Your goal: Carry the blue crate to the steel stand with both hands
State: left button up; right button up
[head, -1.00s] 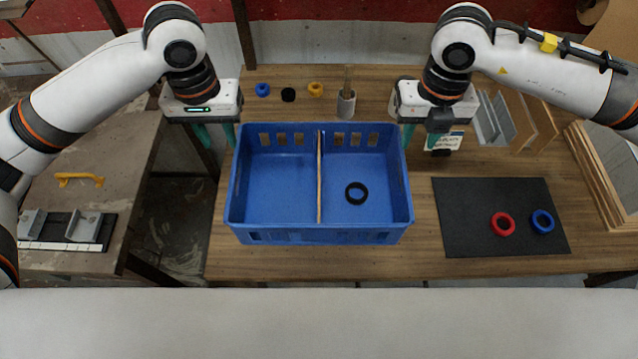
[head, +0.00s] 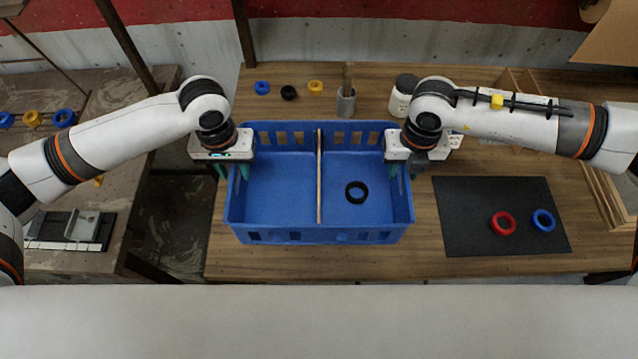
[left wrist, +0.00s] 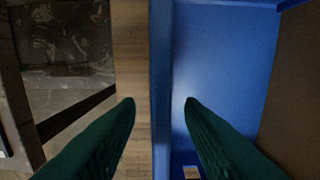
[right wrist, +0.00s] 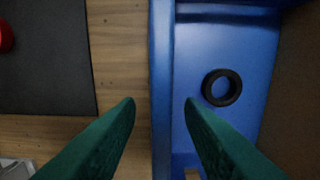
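The blue crate (head: 275,236) stands on the wooden table, split by a thin upright divider (head: 319,175), with a black ring (head: 357,192) in its right half. My left gripper (head: 232,172) is open over the crate's left wall. In the left wrist view that wall (left wrist: 160,60) runs between its two green fingers. My right gripper (head: 402,172) is open over the right wall. In the right wrist view that wall (right wrist: 161,60) lies between its fingers. Neither gripper is closed on the wall. A worn grey-brown surface (head: 150,110) is at the left; I cannot tell whether it is the steel stand.
Grey metal brackets (head: 80,225) sit on the left surface. A gap (head: 180,235) separates it from the wooden table. A dark mat (head: 470,220) with red and blue rings lies right of the crate. A cup (head: 346,103), a jar (head: 402,97) and small rings are behind it.

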pick_arm(q)
grip_shut()
pick_arm(e)
grip_shut()
pick_arm(q)
jog(key=shift+r, duration=0.15)
pick_arm(e)
jog(key=shift+r, duration=0.2)
